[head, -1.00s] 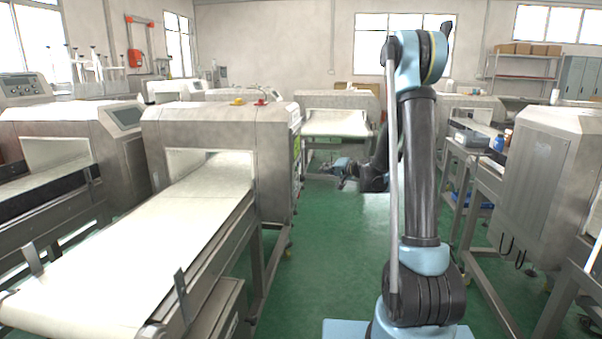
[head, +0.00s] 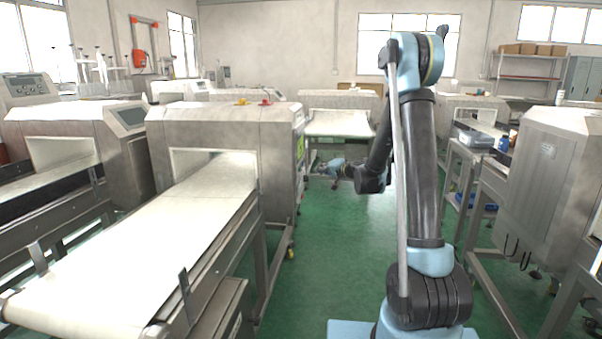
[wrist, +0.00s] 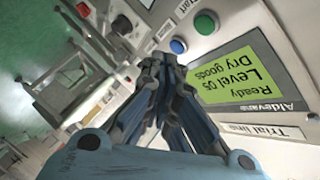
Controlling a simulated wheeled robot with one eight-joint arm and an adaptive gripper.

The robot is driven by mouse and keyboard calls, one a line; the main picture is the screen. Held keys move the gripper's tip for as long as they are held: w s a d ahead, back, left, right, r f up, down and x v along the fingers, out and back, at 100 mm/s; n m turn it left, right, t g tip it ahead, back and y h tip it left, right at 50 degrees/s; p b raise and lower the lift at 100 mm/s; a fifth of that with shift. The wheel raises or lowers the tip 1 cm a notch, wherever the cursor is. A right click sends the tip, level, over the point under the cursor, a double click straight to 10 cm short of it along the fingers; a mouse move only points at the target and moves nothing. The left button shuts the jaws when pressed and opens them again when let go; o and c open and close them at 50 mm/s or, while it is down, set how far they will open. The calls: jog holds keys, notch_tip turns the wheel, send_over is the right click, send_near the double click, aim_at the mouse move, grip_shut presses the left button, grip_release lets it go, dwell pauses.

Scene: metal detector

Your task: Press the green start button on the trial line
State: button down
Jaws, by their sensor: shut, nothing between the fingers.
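A blue button (wrist: 206,22) is beside the green one. A lit green display (wrist: 242,70) reads "Ready, Level 05, Dry goods", and a "Trial line" label (wrist: 264,131) is below it. In the head view, my gripper (head: 322,168) is small and partly unclear, right of the near metal detector (head: 225,125).
A red button (wrist: 83,9) and a black knob (wrist: 122,25) are at the upper left in the wrist view. In the head view, a white conveyor (head: 140,250) runs through the near detector. Green floor (head: 330,240) is free between it and the machines at right.

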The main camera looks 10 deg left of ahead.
jog(key=shift+w+a, duration=0.1)
jog(key=shift+a, duration=2.2)
jog(key=shift+a, duration=0.1)
jog(key=shift+a+r, duration=0.1)
jog(key=shift+a, duration=0.2)
jog(key=shift+a, duration=0.4)
dwell(0.3)
jog(key=shift+d, duration=0.85)
jog(key=d, duration=0.5)
dwell(0.6)
